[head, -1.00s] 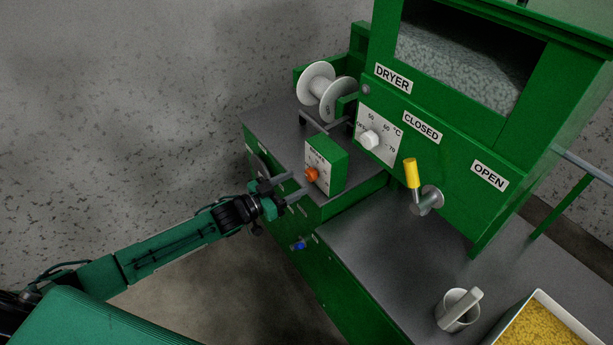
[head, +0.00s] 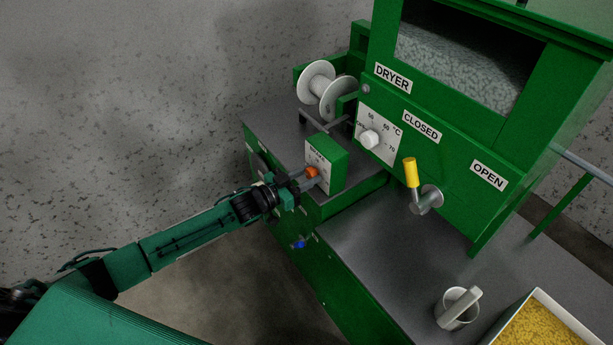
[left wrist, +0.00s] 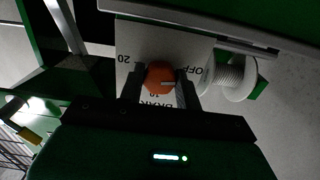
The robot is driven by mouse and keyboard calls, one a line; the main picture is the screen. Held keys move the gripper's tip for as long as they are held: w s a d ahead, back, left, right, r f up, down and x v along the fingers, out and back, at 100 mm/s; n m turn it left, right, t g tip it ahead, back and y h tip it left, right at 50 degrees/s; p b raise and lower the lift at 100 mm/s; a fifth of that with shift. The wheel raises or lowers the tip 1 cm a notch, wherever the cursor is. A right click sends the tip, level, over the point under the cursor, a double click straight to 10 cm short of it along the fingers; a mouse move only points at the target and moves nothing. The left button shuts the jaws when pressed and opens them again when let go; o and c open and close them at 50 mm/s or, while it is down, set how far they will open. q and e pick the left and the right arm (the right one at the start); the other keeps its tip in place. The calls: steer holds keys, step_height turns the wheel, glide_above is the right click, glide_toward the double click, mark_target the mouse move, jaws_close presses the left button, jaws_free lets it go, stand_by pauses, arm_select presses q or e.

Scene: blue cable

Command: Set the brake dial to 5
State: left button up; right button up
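The brake dial is an orange knob (head: 311,172) on the white face of a small green box (head: 327,160) on the grey bench. It also shows in the left wrist view (left wrist: 159,76), with a light pointer mark and parts of the scale, "OFF" and "20", around it. My left gripper (head: 309,178) is at the dial. In the left wrist view its two fingers (left wrist: 159,88) stand on either side of the knob, close to it; whether both touch it I cannot tell. The fingers hide part of the scale. My right gripper is out of view.
A white spool (head: 317,84) stands behind the brake box. The green dryer (head: 440,135) with a white temperature knob (head: 369,140) and yellow-handled lever (head: 411,173) is to the right. A mug (head: 455,309) and a tray of yellow pellets (head: 540,296) stand at lower right.

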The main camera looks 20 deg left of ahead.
arm_select(q)
steer(key=shift+m, duration=0.4)
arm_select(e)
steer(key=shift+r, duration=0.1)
arm_select(q)
steer(key=shift+m, duration=1)
steer(key=m, duration=0.3)
steer(key=shift+m, duration=2)
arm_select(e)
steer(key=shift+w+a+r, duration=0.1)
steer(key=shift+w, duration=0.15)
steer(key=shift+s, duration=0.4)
